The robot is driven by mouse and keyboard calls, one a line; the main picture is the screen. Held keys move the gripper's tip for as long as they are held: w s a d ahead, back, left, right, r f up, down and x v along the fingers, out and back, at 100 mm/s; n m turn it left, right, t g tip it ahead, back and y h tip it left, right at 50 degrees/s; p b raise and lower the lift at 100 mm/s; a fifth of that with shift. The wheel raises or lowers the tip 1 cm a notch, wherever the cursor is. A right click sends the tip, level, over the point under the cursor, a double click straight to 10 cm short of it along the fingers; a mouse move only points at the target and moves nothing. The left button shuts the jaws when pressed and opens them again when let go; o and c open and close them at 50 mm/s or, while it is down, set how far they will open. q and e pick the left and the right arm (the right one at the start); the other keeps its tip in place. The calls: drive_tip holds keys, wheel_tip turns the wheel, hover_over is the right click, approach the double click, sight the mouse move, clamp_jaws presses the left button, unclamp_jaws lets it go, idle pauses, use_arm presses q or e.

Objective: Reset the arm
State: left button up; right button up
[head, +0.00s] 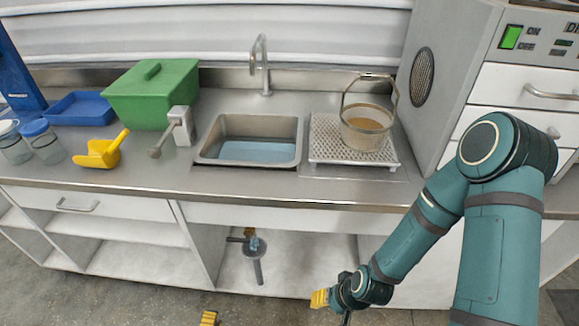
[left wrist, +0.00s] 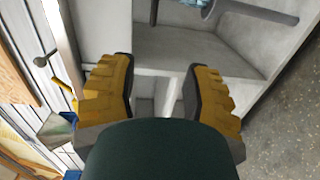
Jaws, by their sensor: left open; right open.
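My right arm comes in from the right side of the head view and hangs down in front of the cabinet. Its gripper (head: 322,298), with yellow finger pads, is low before the counter, open and touching nothing. Of my left gripper (head: 208,318) only a yellow fingertip shows at the bottom edge of the head view. In the left wrist view, my left gripper (left wrist: 157,88) has its two yellow fingers spread wide with nothing between them. It faces the open cabinet shelves.
The steel counter holds a green hopper box (head: 152,92), blue tray (head: 80,108), yellow scoop (head: 102,150), jars (head: 42,141), sink (head: 248,150) and a bucket (head: 366,128) on a perforated rack (head: 325,150). Open shelves and a drain pipe (head: 256,262) lie below. The floor in front is clear.

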use_arm(q)
drive_tip(key=w+d+r+m+g+h, duration=0.25)
drive_tip(key=w+d+m+g, duration=0.35)
drive_tip(key=m+g, duration=0.35)
drive_tip(key=s+d+r+m+g, duration=0.4)
drive_tip(key=d+r+m+g, duration=0.1)
drive_tip(key=r, duration=0.3)
drive_tip(key=shift+s+d+r+g+y, duration=0.3)
drive_tip(key=shift+r+g+y, duration=0.05)
drive_tip(key=shift+g+y, duration=0.1)
